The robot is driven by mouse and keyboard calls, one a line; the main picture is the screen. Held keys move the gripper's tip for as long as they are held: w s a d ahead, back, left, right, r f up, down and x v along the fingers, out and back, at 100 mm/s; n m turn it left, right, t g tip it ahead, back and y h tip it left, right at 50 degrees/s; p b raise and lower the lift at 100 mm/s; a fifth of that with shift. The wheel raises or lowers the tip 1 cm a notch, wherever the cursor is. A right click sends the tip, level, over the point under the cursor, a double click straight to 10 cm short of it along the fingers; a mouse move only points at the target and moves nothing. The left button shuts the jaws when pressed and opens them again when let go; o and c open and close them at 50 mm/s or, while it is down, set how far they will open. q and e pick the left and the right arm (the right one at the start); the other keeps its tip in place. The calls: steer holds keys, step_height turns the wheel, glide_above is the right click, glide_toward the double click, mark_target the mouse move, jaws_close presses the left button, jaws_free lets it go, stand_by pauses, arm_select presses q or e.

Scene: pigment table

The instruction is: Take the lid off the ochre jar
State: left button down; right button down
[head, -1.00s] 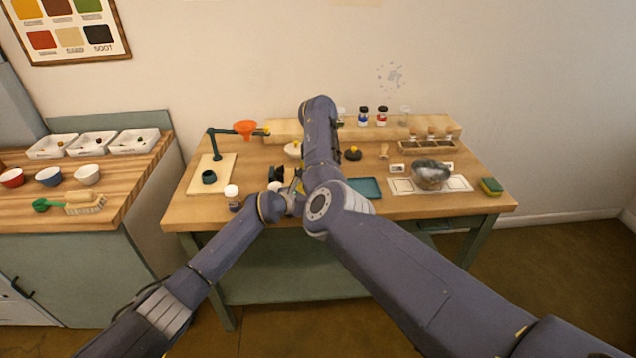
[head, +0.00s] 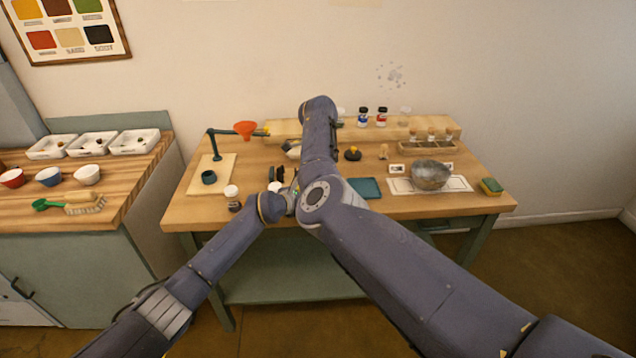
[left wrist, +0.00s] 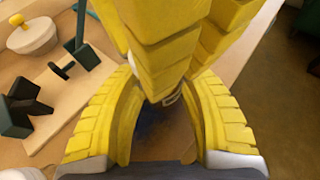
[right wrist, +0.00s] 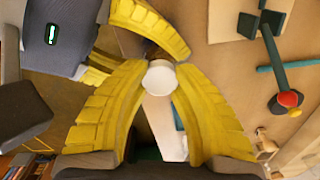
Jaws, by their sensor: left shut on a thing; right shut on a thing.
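My right gripper (right wrist: 160,74) is shut on a small round white lid (right wrist: 160,78), seen in the right wrist view between its fingertips. My left gripper (left wrist: 165,92) is shut, with its yellow fingers curved around a thing, apparently the ochre jar, that is mostly hidden. In the left wrist view the right gripper's yellow fingers (left wrist: 165,45) come down right over the left fingertips. The ochre colour does not show, and I cannot tell whether lid and jar still touch. In the head view my arms cover both grippers near the table's front left.
A round white-topped thing (head: 231,191) stands left of the grippers. A teal stand holds an orange funnel (head: 245,128) behind it. A teal tray (head: 365,188), a grey bowl (head: 430,175) and a sponge (head: 491,186) lie to the right.

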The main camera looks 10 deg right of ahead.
arm_select(q)
steer(key=shift+f, duration=0.1)
arm_select(e)
steer(key=n, duration=0.3)
steer(key=shift+r, duration=0.25)
stand_by(0.5)
steer(key=shift+r, duration=0.7)
steer(key=shift+r, duration=0.25)
steer(key=shift+r, duration=1.95)
arm_select(q)
steer(key=c, duration=0.8)
jaws_free()
